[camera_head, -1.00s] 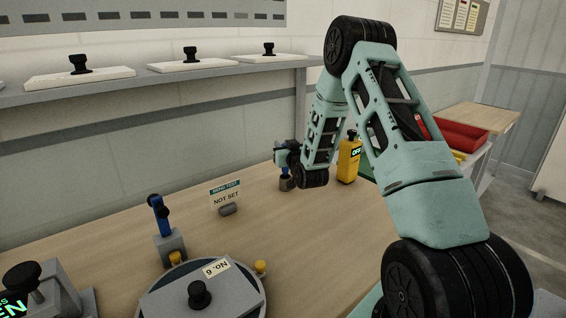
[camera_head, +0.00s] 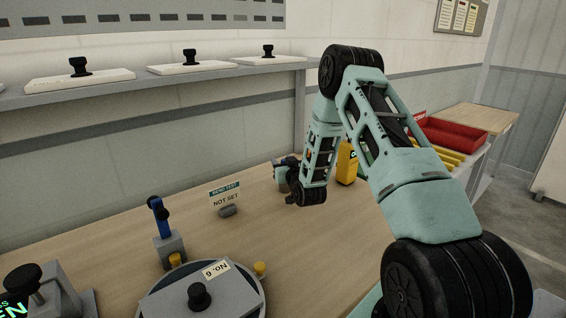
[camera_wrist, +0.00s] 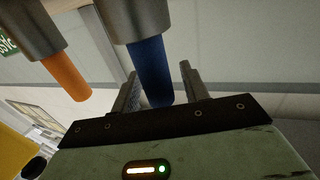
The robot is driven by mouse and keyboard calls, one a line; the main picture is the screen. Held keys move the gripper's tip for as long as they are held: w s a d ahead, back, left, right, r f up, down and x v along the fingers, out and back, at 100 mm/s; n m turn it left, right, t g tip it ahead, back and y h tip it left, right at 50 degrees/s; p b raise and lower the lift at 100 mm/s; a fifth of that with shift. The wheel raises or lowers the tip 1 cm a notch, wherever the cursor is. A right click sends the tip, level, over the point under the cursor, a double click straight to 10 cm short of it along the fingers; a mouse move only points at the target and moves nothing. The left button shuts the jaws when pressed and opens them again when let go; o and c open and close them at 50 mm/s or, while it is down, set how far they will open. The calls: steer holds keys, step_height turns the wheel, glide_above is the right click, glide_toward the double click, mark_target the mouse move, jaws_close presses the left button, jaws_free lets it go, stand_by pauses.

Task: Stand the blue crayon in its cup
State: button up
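The blue crayon (camera_wrist: 152,72) shows in the wrist view, one end inside a grey cylindrical cup (camera_wrist: 136,15) at the top edge. Its free end lies close to my palm and overlaps one finger. My gripper (camera_wrist: 160,78) has its two fingers apart, with a visible gap beside the crayon, and I see no grip on it. An orange crayon (camera_wrist: 67,76) sits in a second grey cup (camera_wrist: 30,25) to the left. In the head view my gripper (camera_head: 283,172) is low over the table's far part; the crayons and cups cannot be made out there.
A yellow box (camera_head: 347,163) stands right behind my arm. A NOT SET sign (camera_head: 225,197), a blue lever on a grey block (camera_head: 159,218) and a round fixture (camera_head: 243,303) are to the left. A red tray (camera_head: 465,137) is at the right. Bare table (camera_head: 110,240) lies between.

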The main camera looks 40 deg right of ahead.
steer(key=shift+r, duration=0.1)
